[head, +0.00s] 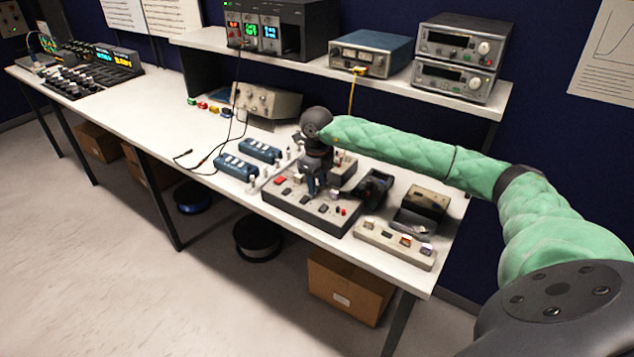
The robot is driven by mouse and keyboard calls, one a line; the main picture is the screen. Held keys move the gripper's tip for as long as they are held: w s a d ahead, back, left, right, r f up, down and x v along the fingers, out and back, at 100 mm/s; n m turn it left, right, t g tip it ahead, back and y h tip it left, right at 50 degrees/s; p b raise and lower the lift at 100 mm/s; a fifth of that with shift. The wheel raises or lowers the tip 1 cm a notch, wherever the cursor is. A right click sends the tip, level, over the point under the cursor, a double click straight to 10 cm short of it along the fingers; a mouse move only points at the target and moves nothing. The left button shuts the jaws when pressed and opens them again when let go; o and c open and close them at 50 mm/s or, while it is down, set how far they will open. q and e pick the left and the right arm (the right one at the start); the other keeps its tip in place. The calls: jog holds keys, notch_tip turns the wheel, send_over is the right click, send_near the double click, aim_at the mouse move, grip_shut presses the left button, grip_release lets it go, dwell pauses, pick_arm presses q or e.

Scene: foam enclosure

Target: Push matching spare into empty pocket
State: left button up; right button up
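A dark board (345,226) lies near the front edge of the bench, with small red, grey and dark pieces set in its top. I cannot tell at this size which pocket is empty. A beige strip (387,248) to its right holds several small blocks, some with orange or pale tops; I cannot tell whether these are the spares. My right gripper (313,187) points down over the rear middle of the dark board. Its fingers are small and dark against the board, so their gap and any held piece are unclear. My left gripper is out of view.
A dark open box (421,207) stands right of the board. Two blue strips (236,167) and small pale posts lie left of it. A shelf (395,78) with instruments runs behind. A thin black cable crosses the bench further left. Bare bench (150,108) lies left.

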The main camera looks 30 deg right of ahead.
aim_at(317, 183)
jog(key=shift+r+b, duration=0.35)
jog(key=shift+r, duration=0.25)
notch_tip(317, 183, up, 5)
jog(key=shift+b, duration=0.9)
jog(key=shift+r, duration=0.75)
